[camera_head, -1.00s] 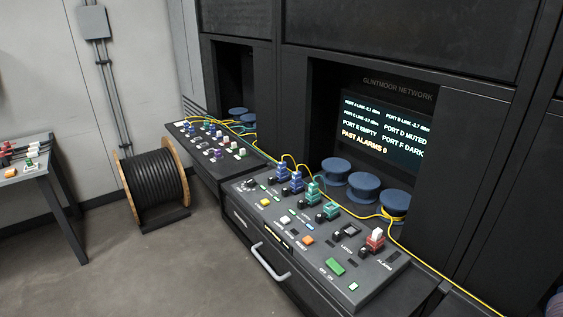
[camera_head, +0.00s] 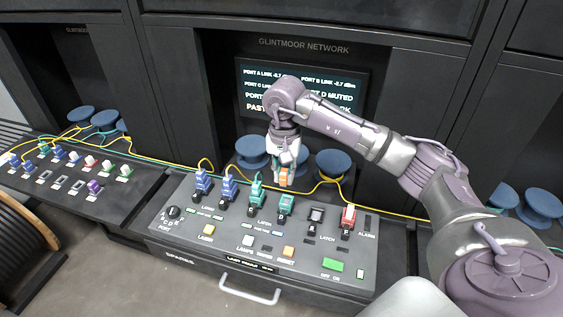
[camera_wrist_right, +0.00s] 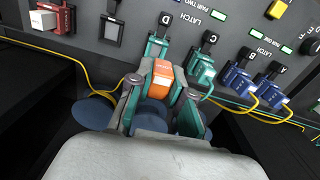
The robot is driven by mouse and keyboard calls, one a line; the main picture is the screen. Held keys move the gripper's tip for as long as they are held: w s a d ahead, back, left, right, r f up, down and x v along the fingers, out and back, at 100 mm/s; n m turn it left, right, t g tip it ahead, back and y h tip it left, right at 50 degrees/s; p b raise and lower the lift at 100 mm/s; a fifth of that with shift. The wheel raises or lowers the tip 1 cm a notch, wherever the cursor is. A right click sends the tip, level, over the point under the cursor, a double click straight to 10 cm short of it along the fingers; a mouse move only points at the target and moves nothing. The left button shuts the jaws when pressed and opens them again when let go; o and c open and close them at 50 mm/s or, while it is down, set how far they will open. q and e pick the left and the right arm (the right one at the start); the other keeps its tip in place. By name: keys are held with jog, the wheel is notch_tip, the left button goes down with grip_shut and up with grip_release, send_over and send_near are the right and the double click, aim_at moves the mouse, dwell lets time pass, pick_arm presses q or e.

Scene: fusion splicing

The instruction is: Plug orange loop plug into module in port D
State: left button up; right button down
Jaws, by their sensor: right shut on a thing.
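My right gripper (camera_head: 284,176) is shut on the orange loop plug (camera_head: 285,178), above and just behind the port D module. In the right wrist view the orange loop plug (camera_wrist_right: 162,84) sits between the two fingers. The teal module in port D (camera_head: 286,204) stands in the console, to the right of a similar teal module in port C (camera_head: 256,193). In the wrist view the port D module (camera_wrist_right: 157,47) shows just beyond the plug, partly hidden by it; I cannot tell if they touch. My left gripper is not in view.
Blue modules (camera_head: 202,182) with yellow cables stand left on the console (camera_head: 190,236). An empty port E (camera_head: 316,215) and a red-and-white module (camera_head: 348,216) are at right. Blue spools (camera_head: 333,165) and a yellow cable lie behind. The screen (camera_head: 252,88) reads port D muted.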

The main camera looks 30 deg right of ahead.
jog(key=shift+s+d+m, duration=0.1)
jog(key=shift+d+m, duration=0.2)
jog(key=shift+d, duration=0.2)
jog(key=shift+f+b, duration=0.4)
jog(key=shift+f, duration=0.2)
jog(key=shift+a+f+b, duration=0.15)
jog(key=shift+f+b, duration=0.25)
jog(key=shift+f, duration=0.45)
jog(key=shift+f+b, duration=0.75)
jog(key=shift+f, duration=0.9)
jog(key=shift+b, duration=0.65)
jog(key=shift+f+b, duration=0.5)
